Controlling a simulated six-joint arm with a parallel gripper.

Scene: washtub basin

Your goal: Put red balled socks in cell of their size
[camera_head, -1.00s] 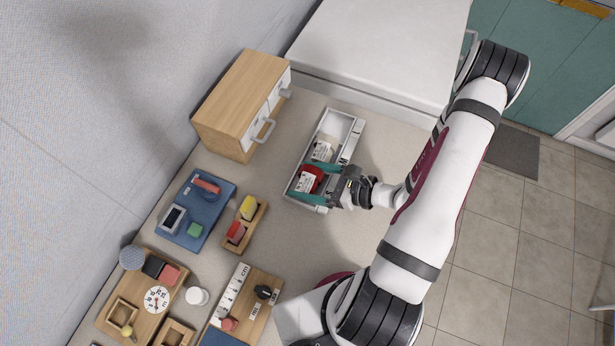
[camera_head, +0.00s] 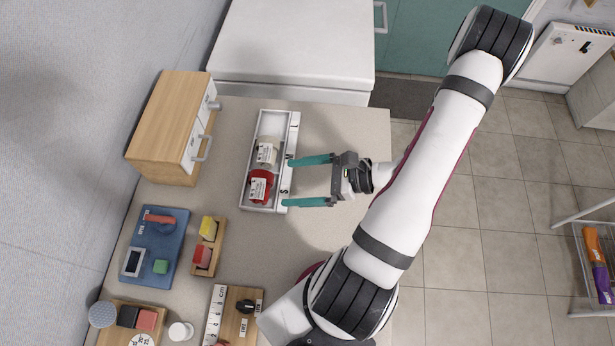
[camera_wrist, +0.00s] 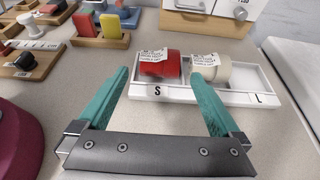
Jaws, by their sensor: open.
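A white tray (camera_head: 268,124) stands on the counter, with S marked near one end and L near the other. The red balled socks (camera_head: 261,187) lie in it at the S end, with a white printed tag. They also show in the wrist view (camera_wrist: 161,68). A cream balled pair (camera_head: 267,151) with a tag lies beside them, around the tray's middle; its wrist-view side (camera_wrist: 212,68) is partly behind a finger. My gripper (camera_head: 310,181) is open and empty, to the right of the tray, its teal fingertips close to the tray's labelled edge.
A wooden drawer unit (camera_head: 172,120) stands left of the tray. A blue board (camera_head: 150,250), a wooden block holder (camera_head: 209,246) and a ruler board (camera_head: 235,310) lie at the lower left.

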